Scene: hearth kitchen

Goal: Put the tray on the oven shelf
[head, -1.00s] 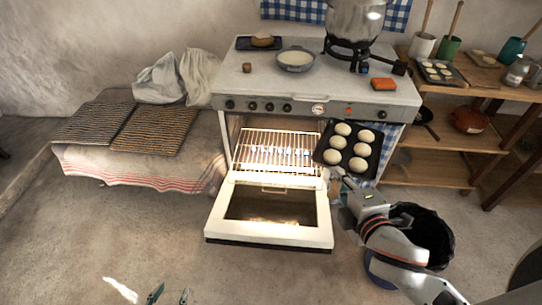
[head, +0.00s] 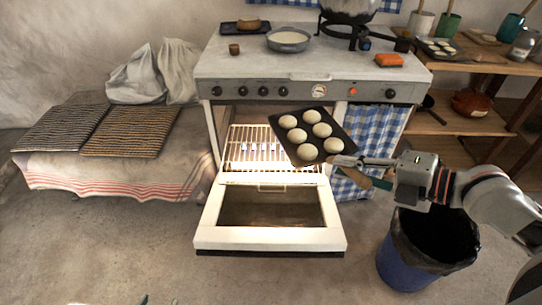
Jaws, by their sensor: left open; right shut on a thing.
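A dark tray (head: 283,149) with several pale dough rounds is held in the air in front of the oven's right side, tilted in the picture. My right gripper (head: 350,162) is shut on the tray's near right edge. The oven door (head: 270,238) is folded down open. The oven shelf (head: 245,160), a wire rack, shows in the lit cavity to the left of the tray; the tray hides its right part. My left gripper (head: 142,300) barely shows at the bottom edge, only its fingertips, apart and empty, far from the tray.
A blue bin (head: 405,272) with a black liner stands on the floor under my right arm. A checked cloth (head: 378,134) hangs right of the oven. Wire racks (head: 126,130) lie on a cloth-covered bench at left. Floor in front of the door is clear.

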